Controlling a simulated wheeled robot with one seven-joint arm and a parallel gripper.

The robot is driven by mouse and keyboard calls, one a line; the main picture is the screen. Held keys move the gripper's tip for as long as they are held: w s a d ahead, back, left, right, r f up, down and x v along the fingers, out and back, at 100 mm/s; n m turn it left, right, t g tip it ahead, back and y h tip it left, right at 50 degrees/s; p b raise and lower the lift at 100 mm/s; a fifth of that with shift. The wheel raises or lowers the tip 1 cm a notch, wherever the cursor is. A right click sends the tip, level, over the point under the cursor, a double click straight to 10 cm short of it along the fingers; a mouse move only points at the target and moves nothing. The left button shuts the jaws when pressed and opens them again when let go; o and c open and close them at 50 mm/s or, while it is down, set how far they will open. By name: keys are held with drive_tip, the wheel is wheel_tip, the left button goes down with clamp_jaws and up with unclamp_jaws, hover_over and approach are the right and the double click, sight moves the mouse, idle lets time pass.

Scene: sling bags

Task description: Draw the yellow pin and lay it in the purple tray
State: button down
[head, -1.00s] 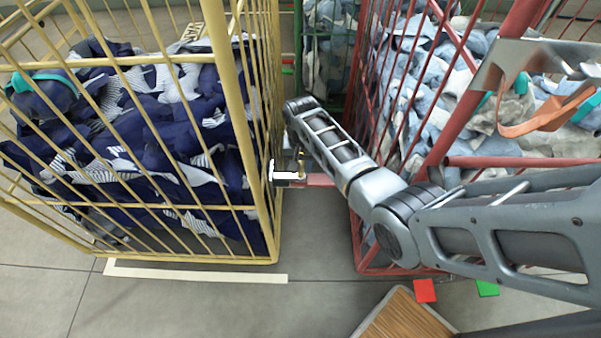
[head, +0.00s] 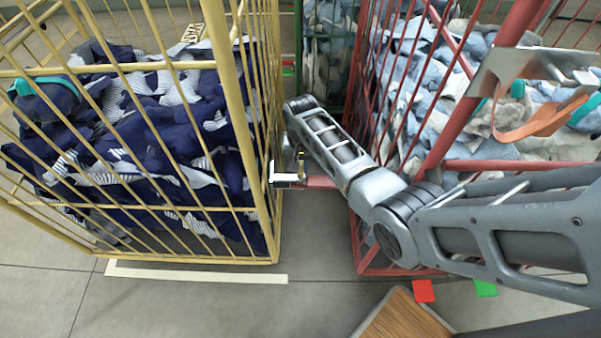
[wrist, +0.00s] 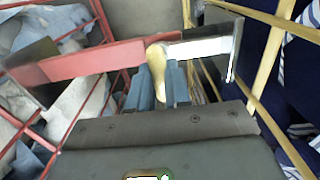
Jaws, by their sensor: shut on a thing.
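The yellow pin (wrist: 155,62) shows in the wrist view between the blue fingers of my gripper (wrist: 161,84), which is shut on it. Its rounded top stands where a red bar (wrist: 85,65) and a pale metal bracket (wrist: 207,47) meet. I cannot tell how far the pin sits in them. In the head view the pin (head: 300,166) is a small yellowish upright by the white bracket (head: 286,178), between the two cages. My gripper is mostly hidden there behind my arm. The purple tray is not visible in either view.
A yellow cage (head: 240,110) full of dark blue bags stands left. A red cage (head: 435,150) with pale blue and grey bags stands right. A narrow gap of floor lies between them. A brown wooden surface (head: 402,318) shows at the bottom.

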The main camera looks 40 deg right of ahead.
drive_tip(key=shift+r+p, duration=4)
drive_tip(key=shift+r, duration=0.3)
drive_tip(key=shift+r, duration=0.1)
drive_tip(key=shift+r+p, duration=0.8)
drive_tip(key=shift+r, duration=1.1)
